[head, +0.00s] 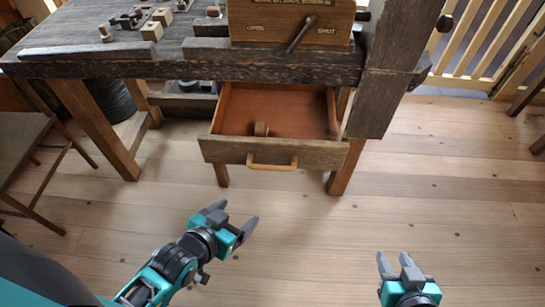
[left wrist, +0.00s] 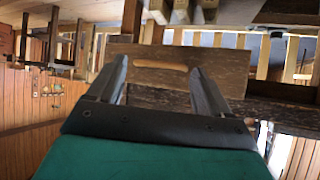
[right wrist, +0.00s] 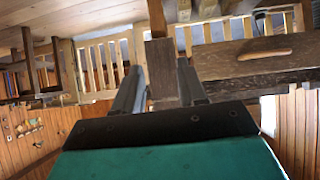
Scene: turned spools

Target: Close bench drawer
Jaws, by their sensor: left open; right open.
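The bench drawer (head: 228,150) is pulled out below the dark wooden bench, with its reddish inside showing. A light wooden handle (head: 272,167) is on its front. In the left wrist view the drawer front (left wrist: 150,72) and handle (left wrist: 161,65) show beyond the open fingers. My right gripper (head: 397,258) is open and empty above the floor, right of the drawer. In the right wrist view the drawer front (right wrist: 262,57) is at the right.
The bench top (head: 100,50) carries small wooden parts and a box (head: 290,22) marked OPEN and SHUT with a lever. A thick bench post (head: 385,90) stands right of the drawer. A stool (head: 30,150) is at the left. The floor in front is clear.

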